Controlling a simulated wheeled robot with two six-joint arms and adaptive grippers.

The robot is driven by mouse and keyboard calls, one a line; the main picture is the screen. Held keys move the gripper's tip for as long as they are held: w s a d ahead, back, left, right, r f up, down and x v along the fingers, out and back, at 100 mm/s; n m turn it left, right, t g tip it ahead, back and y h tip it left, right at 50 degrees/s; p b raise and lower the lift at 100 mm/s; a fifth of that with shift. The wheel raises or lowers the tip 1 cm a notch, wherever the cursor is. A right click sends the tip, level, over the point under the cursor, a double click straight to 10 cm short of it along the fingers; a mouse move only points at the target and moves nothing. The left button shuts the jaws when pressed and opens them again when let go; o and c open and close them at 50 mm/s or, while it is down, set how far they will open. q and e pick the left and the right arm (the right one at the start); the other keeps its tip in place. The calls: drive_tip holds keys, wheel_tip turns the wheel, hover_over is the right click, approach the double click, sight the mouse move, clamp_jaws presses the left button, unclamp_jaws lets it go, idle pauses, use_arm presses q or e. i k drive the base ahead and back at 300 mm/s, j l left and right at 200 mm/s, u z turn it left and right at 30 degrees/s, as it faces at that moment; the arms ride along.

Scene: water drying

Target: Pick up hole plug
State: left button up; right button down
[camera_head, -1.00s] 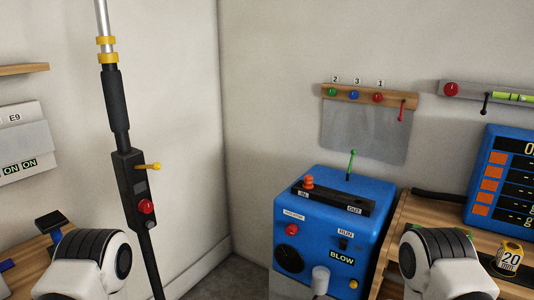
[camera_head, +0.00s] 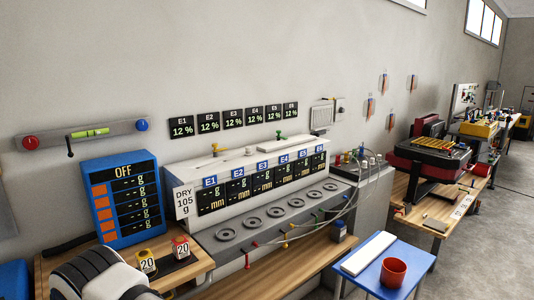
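I cannot pick out a hole plug for certain in this view. The long grey and white machine (camera_head: 205,243) has a row of round ringed openings (camera_head: 253,223) along its top ledge, below displays E1 to E6. I cannot tell whether any opening holds a plug. Small coloured handles, red, blue and green, stick out along its front edge. A white and black link of my arm shows at the bottom left. Neither of my grippers is in view.
A blue scale display reading OFF (camera_head: 121,199) stands on the left wooden bench, near two blocks marked 20 (camera_head: 146,262). A blue table (camera_head: 376,283) at the front right bears a red cup (camera_head: 393,272) and white slab (camera_head: 368,253). Open grey floor lies at the right.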

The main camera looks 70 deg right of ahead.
sight(248, 149)
drive_tip(key=z, duration=2.05)
